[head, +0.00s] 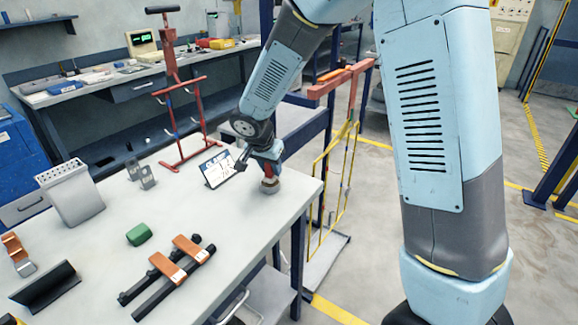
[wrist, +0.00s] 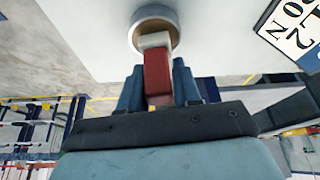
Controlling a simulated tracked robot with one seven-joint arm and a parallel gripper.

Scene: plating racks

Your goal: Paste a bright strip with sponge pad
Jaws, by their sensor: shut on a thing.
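My gripper (head: 267,165) is at the right end of the white table, shut on the red handle of the sponge pad (wrist: 157,75). The pad's pale end (wrist: 155,40) is at the mouth of a round grey pot (wrist: 136,22) with a brownish inside; I cannot tell whether it touches the contents. The pot (head: 269,187) stands on the table below my gripper. Two copper-coloured strips, a nearer one (head: 167,268) and a farther one (head: 190,248), lie across two dark rails. Each has a small pale mark at its end.
A green block (head: 140,234) lies behind the rails. A dark angled holder (head: 45,288), a grey perforated block (head: 72,192) and copper and grey pieces (head: 16,248) are at left. A white sign (head: 218,168) and red rack (head: 185,130) stand near my gripper. The table's middle is mostly clear.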

